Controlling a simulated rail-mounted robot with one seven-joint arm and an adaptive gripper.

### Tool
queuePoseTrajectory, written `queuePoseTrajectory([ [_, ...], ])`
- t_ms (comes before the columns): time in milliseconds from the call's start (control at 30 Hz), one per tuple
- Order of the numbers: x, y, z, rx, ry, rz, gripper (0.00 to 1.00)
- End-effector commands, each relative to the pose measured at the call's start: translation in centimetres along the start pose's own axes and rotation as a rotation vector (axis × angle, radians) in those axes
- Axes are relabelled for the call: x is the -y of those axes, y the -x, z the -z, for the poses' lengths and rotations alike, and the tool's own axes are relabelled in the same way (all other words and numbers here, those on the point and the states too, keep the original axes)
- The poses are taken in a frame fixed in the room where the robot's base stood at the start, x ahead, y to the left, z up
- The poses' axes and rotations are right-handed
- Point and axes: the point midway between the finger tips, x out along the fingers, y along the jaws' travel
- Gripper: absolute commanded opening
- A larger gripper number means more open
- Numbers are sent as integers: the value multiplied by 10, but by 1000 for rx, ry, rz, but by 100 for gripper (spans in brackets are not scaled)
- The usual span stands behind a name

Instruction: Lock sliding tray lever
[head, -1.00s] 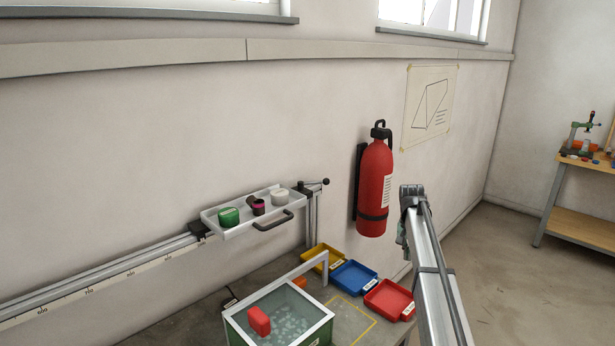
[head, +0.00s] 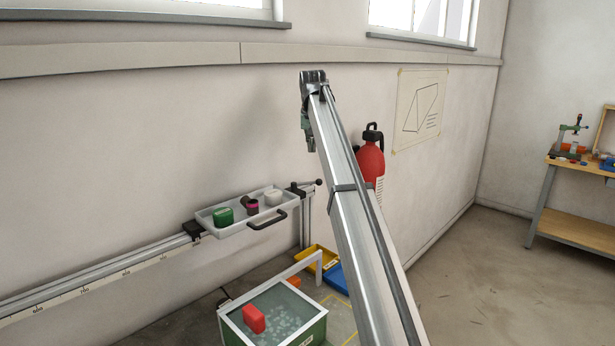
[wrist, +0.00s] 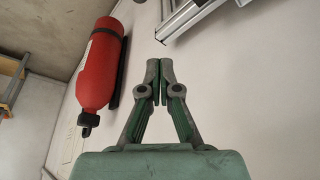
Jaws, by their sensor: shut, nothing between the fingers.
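The sliding tray (head: 222,231) is a light grey tray with a dark front handle (head: 268,221), mounted on a rail against the wall. A small lever with a dark ball knob (head: 318,182) sticks out at the rail's right end, beside the tray. My gripper (head: 311,149) hangs above and slightly left of the knob, clear of it. In the wrist view my gripper (wrist: 160,64) has its fingertips together with nothing between them. The metal rail end (wrist: 188,17) shows at the top of that view; the lever cannot be made out there.
A red fire extinguisher (head: 370,160) hangs on the wall, partly behind my arm. The tray holds a green item (head: 223,217) and small cups. Below stand a glass-topped box (head: 285,310) with a red block, and yellow and blue bins. Wall space left of my gripper is clear.

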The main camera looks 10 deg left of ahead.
Motion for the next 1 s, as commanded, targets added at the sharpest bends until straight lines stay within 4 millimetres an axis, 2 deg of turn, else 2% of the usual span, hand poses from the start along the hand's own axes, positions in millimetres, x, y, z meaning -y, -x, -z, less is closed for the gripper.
queuePoseTrajectory([
  [367, 0, -7, 0, 1, -1, 0, 0],
  [567, 0, -32, -1, 3, -1, -1, 0],
  [933, 0, -102, -1, 4, -1, 0, 0],
  [1000, -1, -96, -16, 1, 0, 0, 0],
])
